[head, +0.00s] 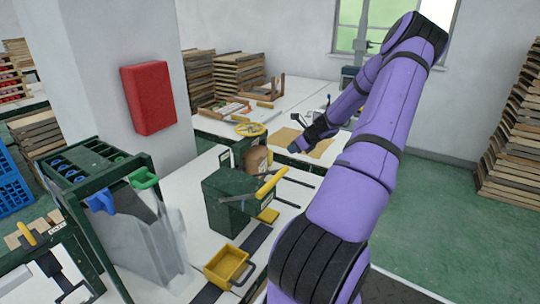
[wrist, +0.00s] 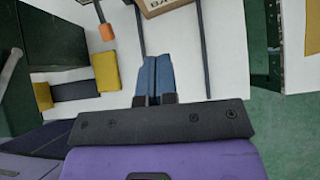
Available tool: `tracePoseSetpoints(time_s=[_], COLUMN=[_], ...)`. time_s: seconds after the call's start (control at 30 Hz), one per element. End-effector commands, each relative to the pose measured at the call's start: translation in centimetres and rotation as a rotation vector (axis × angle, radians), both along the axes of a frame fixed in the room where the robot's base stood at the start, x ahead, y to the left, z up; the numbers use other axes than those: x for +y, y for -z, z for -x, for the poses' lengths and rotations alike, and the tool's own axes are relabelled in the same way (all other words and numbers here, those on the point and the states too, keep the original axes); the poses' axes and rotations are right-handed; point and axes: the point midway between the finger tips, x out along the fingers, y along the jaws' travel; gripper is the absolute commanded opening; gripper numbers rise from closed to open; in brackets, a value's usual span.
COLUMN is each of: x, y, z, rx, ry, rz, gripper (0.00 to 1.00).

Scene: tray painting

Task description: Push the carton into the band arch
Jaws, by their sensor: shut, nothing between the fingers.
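The carton (head: 256,160) is a brown box standing on the white table between dark green housings in the head view. In the wrist view the printed lower edge of the carton (wrist: 188,13) shows at the top; the rest is out of frame. The dark green band arch (head: 229,201) appears to stand beside the carton and partly hides it; I cannot tell whether any of the carton is inside. My gripper (head: 296,147) is to the right of the carton, apart from it. Its blue fingertips (wrist: 155,58) are shut and empty, below the carton in the wrist view.
Thin dark rails (head: 297,182) run along the table beside the carton. A yellow handle (head: 268,186) and a yellow bin (head: 228,266) are nearer. A grey-sided rack (head: 148,240) stands at left. The wrist view shows bare white table (wrist: 229,60) right of the fingertips.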

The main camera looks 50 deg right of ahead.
Motion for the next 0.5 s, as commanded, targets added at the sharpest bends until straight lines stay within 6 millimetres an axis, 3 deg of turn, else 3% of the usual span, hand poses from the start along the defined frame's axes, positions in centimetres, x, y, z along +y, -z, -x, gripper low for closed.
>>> tracePoseSetpoints(time_s=[0.5], x=[0.5], y=[6.3], z=[-6.2], rx=[0.001], ry=[-0.003], rz=[-0.001], gripper=[0.0])
